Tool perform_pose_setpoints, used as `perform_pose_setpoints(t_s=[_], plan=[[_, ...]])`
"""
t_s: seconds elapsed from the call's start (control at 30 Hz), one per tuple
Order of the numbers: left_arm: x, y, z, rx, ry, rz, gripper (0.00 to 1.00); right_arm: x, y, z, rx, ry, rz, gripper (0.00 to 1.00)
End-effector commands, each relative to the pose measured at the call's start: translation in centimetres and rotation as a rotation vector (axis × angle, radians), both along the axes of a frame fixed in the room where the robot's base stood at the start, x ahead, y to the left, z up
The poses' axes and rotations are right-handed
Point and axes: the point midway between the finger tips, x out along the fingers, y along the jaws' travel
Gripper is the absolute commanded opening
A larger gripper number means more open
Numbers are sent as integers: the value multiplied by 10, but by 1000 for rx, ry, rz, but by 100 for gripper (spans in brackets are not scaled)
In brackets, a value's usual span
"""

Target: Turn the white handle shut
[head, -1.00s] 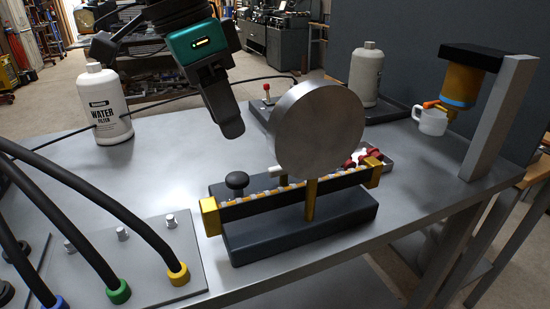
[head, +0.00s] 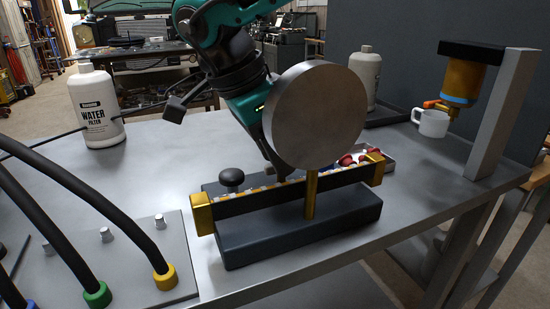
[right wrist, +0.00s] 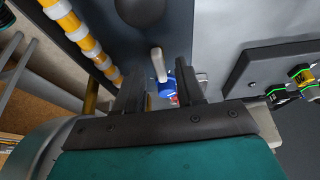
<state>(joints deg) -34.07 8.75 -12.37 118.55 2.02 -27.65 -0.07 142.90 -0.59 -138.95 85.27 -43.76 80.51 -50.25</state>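The white handle (right wrist: 157,62) shows in the right wrist view as a short pale lever, with a blue round part (right wrist: 166,88) and a little red at its lower end. My right gripper (right wrist: 160,80) is open, with one dark finger on each side of the handle's lower end and the blue part. I cannot tell whether either finger touches it. In the head view my right gripper (head: 272,160) reaches down behind the large grey disc (head: 315,115), which partly hides it. The handle is hidden in the head view. My left gripper is not in view.
The disc stands on a dark base (head: 300,230) with a black-and-yellow rail and a black knob (head: 231,177). A small tray of red parts (head: 352,160) lies behind. A water filter bottle (head: 97,105) stands left; a white mug (head: 431,122) is right. Black hoses cross the left side.

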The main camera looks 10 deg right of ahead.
Motion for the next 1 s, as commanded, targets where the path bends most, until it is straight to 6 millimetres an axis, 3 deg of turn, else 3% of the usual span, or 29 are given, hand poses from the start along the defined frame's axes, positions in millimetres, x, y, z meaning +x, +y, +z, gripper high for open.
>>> perform_pose_setpoints(t_s=[0.33, 0.73, 1.0], plan=[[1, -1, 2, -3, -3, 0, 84, 0, -2, -4, -1, 1, 1, 38], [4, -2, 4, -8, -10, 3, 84, 0, -2, -3, -1, 0, 0, 0], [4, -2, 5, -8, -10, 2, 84, 0, -1, -3, 0, 1, -1, 0]])
